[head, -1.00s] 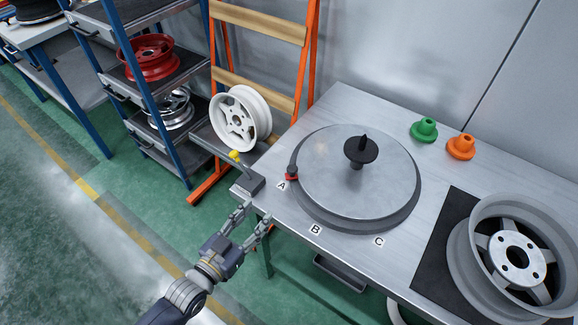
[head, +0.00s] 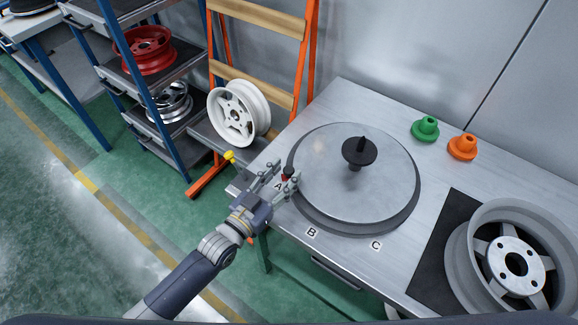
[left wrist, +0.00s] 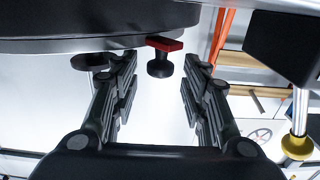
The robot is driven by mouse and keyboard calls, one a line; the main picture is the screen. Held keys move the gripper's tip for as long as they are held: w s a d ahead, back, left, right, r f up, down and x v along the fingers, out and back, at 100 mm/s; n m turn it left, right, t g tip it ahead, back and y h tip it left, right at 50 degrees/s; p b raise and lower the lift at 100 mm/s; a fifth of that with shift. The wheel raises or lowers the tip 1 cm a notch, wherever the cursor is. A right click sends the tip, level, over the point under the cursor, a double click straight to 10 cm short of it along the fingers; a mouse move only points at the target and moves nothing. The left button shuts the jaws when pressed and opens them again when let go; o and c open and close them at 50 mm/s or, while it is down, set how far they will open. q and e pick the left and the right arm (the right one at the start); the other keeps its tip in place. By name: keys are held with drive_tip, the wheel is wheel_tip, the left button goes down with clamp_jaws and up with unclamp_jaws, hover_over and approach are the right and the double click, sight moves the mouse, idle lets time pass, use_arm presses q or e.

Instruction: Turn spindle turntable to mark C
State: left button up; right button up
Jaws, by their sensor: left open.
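The spindle turntable (head: 325,190) is a round grey disc on the metal table, with a black spindle (head: 359,152) standing at its middle. A black knob with a red pointer (head: 287,173) sits at its left rim, beside mark A (head: 278,187). Mark B (head: 312,232) and mark C (head: 376,245) are on the table along the front rim. My left gripper (head: 283,179) is open at the knob. In the left wrist view the knob (left wrist: 159,66) with its red pointer shows between the open fingers (left wrist: 158,85), apart from both. My right gripper is not in view.
A grey wheel (head: 515,262) lies on a black mat (head: 432,255) at the right. A device with a yellow-tipped lever (head: 230,157) is close to my left gripper. A white wheel (head: 238,113) rests by an orange rack.

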use_arm(q)
drive_tip(key=shift+x, duration=1.35)
clamp_jaws()
